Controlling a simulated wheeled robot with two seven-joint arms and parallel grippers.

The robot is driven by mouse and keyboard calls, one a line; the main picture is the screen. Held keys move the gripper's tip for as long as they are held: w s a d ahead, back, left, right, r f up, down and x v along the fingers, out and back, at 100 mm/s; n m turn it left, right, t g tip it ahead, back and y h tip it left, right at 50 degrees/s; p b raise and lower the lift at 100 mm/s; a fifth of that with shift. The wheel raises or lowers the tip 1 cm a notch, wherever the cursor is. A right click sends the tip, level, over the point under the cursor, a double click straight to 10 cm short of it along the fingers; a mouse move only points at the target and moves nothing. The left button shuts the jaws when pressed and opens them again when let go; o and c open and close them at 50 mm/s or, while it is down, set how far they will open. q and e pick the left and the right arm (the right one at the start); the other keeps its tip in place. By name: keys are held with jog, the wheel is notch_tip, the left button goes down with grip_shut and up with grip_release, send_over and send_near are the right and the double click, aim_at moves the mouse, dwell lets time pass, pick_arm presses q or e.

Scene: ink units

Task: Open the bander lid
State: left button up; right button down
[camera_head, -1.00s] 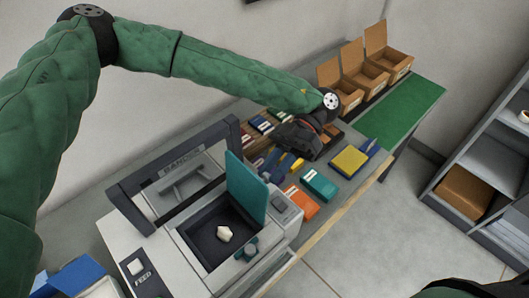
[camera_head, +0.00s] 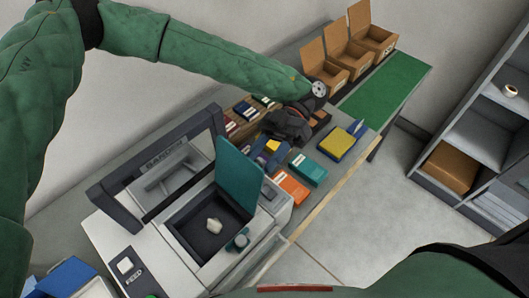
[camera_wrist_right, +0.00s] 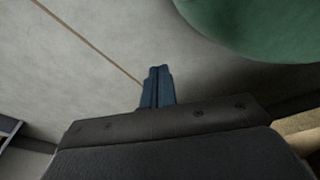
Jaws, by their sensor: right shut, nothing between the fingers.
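The bander (camera_head: 163,158) stands at the left end of the bench, under a dark frame. Its teal lid (camera_head: 239,176) stands raised, tilted back over the open dark well (camera_head: 190,232). A small whitish piece (camera_head: 213,225) lies in the well.
An orange box (camera_head: 291,188), a teal box (camera_head: 308,169) and a yellow-and-blue box (camera_head: 338,142) lie right of the bander. Open cardboard bins (camera_head: 325,72) and a green mat (camera_head: 388,88) are at the far end. Grey shelves (camera_head: 470,140) stand at right, across clear floor.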

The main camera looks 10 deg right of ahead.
pick_arm(q)
jog(key=shift+d+r, duration=0.1)
jog(key=shift+d, duration=0.05)
pick_arm(e)
jog(key=shift+w+d, duration=0.15)
pick_arm(q)
jog(key=shift+w+d, duration=0.15)
jog(key=shift+w, duration=0.05)
jog(key=shift+w+d+b, duration=0.2)
jog(key=shift+w+b, duration=0.05)
jog(key=shift+b, duration=0.1)
jog(key=shift+b+v, duration=0.4)
jog(key=shift+v, duration=0.45)
jog(key=shift+b+v, duration=0.65)
jog(key=shift+v, duration=1.75)
pick_arm(e)
jog(key=shift+w+a+r, duration=0.3)
jog(key=shift+w+r, duration=0.3)
jog(key=shift+w, duration=0.1)
jog(key=shift+w+a+r, duration=0.3)
jog(key=shift+w+r, duration=0.3)
jog(key=shift+w, duration=0.1)
jog(key=shift+w+a+r, duration=0.3)
jog(key=shift+w+r, duration=0.3)
jog(key=shift+w, duration=0.1)
pick_arm(q)
jog(key=shift+s, duration=0.1)
pick_arm(e)
jog(key=shift+s, duration=0.1)
